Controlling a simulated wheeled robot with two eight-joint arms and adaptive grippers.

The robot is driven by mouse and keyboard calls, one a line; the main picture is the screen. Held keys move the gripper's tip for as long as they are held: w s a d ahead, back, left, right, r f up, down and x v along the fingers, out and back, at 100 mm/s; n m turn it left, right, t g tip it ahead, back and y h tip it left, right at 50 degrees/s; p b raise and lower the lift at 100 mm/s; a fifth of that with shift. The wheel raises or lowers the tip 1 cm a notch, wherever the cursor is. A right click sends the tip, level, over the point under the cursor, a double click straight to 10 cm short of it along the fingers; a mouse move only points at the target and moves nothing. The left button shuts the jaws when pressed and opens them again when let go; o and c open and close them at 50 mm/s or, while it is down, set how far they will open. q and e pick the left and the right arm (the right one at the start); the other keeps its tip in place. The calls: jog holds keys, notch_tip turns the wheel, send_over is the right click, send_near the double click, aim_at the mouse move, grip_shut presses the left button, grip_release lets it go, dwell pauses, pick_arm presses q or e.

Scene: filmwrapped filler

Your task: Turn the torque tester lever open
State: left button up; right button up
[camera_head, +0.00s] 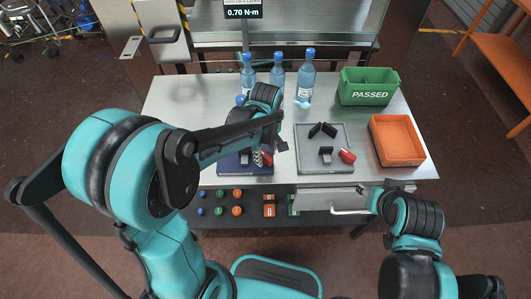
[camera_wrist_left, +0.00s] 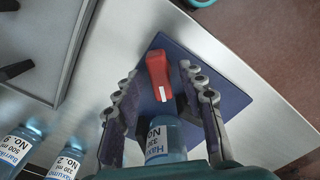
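The torque tester is a dark blue square base (camera_head: 232,161) at the table's front left. Its red lever (camera_head: 267,158) sits near the base's right side. In the left wrist view the base (camera_wrist_left: 228,96) and the red lever (camera_wrist_left: 158,72) lie ahead of the fingers. My left gripper (camera_head: 277,147) is over the tester, and its fingers (camera_wrist_left: 160,85) are spread apart with the lever between their tips. A blue bottle (camera_wrist_left: 165,140) shows between the fingers; whether they touch it I cannot tell. My right gripper (camera_head: 376,193) is off the table's front right; its fingers are too small to read.
A grey plate (camera_head: 308,164) with black posts and a red part (camera_head: 347,156) lies right of the tester. Blue bottles (camera_head: 306,80) stand behind. A green PASSED bin (camera_head: 369,97) and an orange tray (camera_head: 398,158) are at right. The back left tabletop is clear.

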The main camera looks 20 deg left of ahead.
pick_arm(q)
notch_tip(320, 180, up, 12)
dwell(0.6)
jog(key=shift+s, duration=0.1)
dwell(0.4)
jog(key=m+t, duration=0.6)
jog(key=m, duration=0.4)
send_near(264, 157)
jog(key=s+a+r, duration=0.3)
jog(key=s+a, duration=0.1)
jog(key=shift+s+a+f+m+t, duration=0.1)
jog(key=shift+a+f+m+t, duration=0.15)
jog(key=shift+m, duration=0.35)
jog(key=shift+s+a+f+m+t, duration=0.1)
jog(key=shift+m+t, duration=0.25)
jog(key=shift+m, duration=0.25)
jog(key=shift+c, duration=0.7)
jog(key=shift+a, duration=0.1)
